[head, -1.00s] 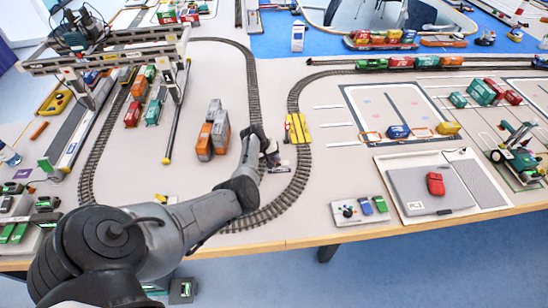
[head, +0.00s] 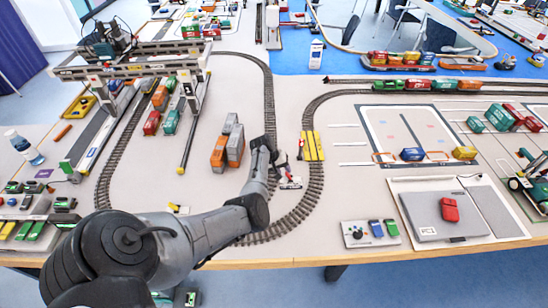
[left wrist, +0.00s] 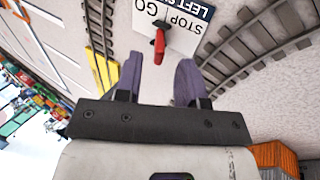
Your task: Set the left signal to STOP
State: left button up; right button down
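The left signal is a small white plate (head: 290,183) with a red lever, between the curved tracks in the head view. In the left wrist view its plate (left wrist: 178,22) shows upside-down STOP and GO lettering and a dark blue label. The red lever (left wrist: 159,46) stands up from it. My left gripper (left wrist: 158,72) is open, its two purple-grey fingers on either side of the lever's line, with the lever near the fingertips. No contact is visible. I cannot tell which word the lever points to. In the head view the left gripper (head: 272,160) is beside the signal. My right gripper is not in view.
A yellow crossing (head: 312,146) lies on the track right of the signal. Orange and grey wagons (head: 227,148) stand left of my left gripper. A gantry crane (head: 130,62) is at the back left. A grey panel with a red block (head: 449,209) is at the right.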

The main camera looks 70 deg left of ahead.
pick_arm(q)
jog(key=p+v, duration=0.2)
jog(key=v, duration=0.8)
jog(key=shift+r, duration=0.2)
jog(key=shift+a, duration=0.1)
